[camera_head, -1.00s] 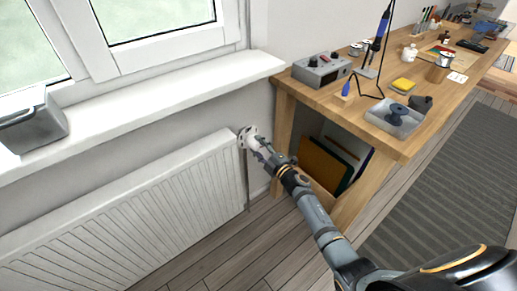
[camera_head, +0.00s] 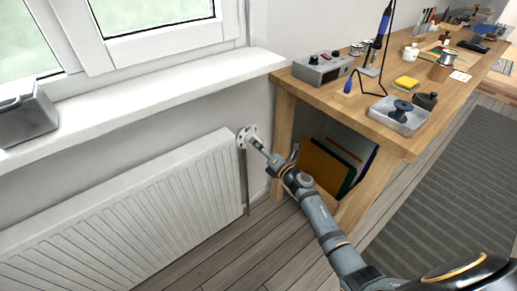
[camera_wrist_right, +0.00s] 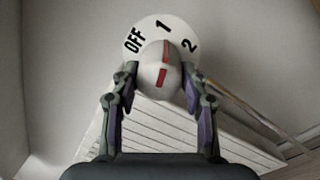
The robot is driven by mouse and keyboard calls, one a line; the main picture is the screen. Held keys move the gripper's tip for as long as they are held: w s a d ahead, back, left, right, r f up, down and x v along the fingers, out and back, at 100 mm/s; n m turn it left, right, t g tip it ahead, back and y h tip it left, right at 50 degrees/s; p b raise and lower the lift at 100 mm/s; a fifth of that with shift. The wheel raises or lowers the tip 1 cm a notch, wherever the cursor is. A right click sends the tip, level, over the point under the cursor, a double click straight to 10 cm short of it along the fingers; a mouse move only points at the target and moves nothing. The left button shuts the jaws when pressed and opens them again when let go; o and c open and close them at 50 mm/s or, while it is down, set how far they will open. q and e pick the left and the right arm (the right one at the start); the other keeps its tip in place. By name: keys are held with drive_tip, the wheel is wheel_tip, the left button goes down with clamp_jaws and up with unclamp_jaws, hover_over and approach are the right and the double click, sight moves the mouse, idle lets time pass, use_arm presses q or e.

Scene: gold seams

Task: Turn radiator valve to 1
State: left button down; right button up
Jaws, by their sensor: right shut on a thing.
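The white radiator valve (camera_head: 242,138) sits on the wall at the upper right end of the radiator. My right gripper (camera_head: 256,143) reaches it and hides much of its knob. In the right wrist view, the rounded white knob (camera_wrist_right: 160,72) lies between the fingertips of my right gripper (camera_wrist_right: 158,80), which is shut on it. The white dial (camera_wrist_right: 147,27) behind reads OFF at left, 1 at top and 2 at right. Red marks on the knob point up at about the 1, perhaps slightly right of it. My left gripper is not in view.
The white radiator (camera_head: 130,215) runs along the wall under the window sill (camera_head: 150,100). A wooden workbench (camera_head: 330,95) with tools stands right of the valve, its leg close to my right arm. Boards (camera_head: 325,165) lean beneath it. The floor before the radiator is clear.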

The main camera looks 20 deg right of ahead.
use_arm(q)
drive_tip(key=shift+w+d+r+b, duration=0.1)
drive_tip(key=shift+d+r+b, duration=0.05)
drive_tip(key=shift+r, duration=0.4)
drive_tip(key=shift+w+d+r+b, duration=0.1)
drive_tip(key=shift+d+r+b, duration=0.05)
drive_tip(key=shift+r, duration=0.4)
use_arm(e)
drive_tip(key=shift+f+n, duration=0.15)
drive_tip(key=shift+n, duration=0.95)
drive_tip(key=o, duration=1.2)
drive_tip(key=shift+c, duration=0.2)
drive_tip(key=v, duration=1.2)
